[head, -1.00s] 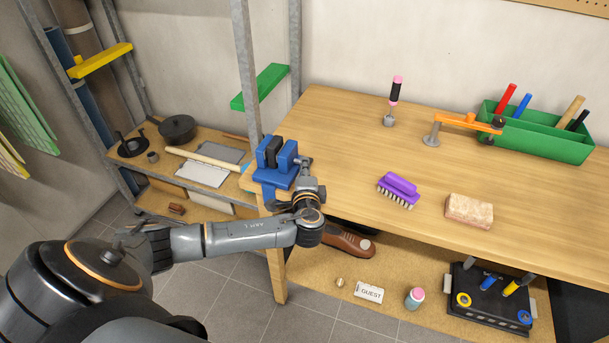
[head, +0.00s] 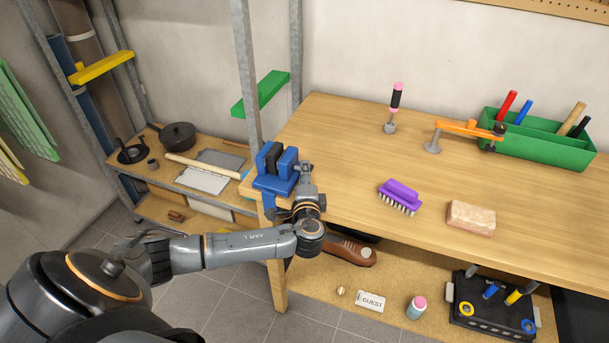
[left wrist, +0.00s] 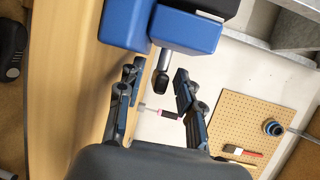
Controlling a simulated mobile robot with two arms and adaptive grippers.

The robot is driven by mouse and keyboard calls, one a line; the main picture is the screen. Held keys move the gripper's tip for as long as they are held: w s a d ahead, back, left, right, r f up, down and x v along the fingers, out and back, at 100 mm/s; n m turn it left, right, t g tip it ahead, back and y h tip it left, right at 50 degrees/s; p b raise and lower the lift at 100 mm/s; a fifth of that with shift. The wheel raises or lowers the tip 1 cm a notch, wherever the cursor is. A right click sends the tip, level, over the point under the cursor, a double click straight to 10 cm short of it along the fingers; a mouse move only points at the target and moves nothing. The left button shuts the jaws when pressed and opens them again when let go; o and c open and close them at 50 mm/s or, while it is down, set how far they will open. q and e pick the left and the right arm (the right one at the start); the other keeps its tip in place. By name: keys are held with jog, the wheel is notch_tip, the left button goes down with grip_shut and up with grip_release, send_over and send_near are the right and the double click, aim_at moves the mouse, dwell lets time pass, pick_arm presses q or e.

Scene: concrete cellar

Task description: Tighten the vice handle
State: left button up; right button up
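The blue vice (head: 274,184) is fixed at the left end of the workbench, with a dark block (head: 271,157) between its jaws. Its blue jaws also show at the top of the left wrist view (left wrist: 186,30). The vice handle (left wrist: 162,70) is a short dark and metal bar sticking out from the vice. My left gripper (head: 307,182) is at the right side of the vice. In the left wrist view the fingers (left wrist: 157,78) stand apart on either side of the handle, with gaps visible. My right gripper is not in view.
On the workbench (head: 340,150) are a purple brush (head: 399,197), a sponge-like block (head: 470,217), a pink-and-black screwdriver (head: 396,107), an orange clamp (head: 468,129) and a green tool bin (head: 545,145). A metal shelf post (head: 246,75) stands close behind the vice.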

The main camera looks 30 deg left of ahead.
pick_arm(q)
jog(key=v, duration=1.2)
jog(key=shift+s+f, duration=0.1)
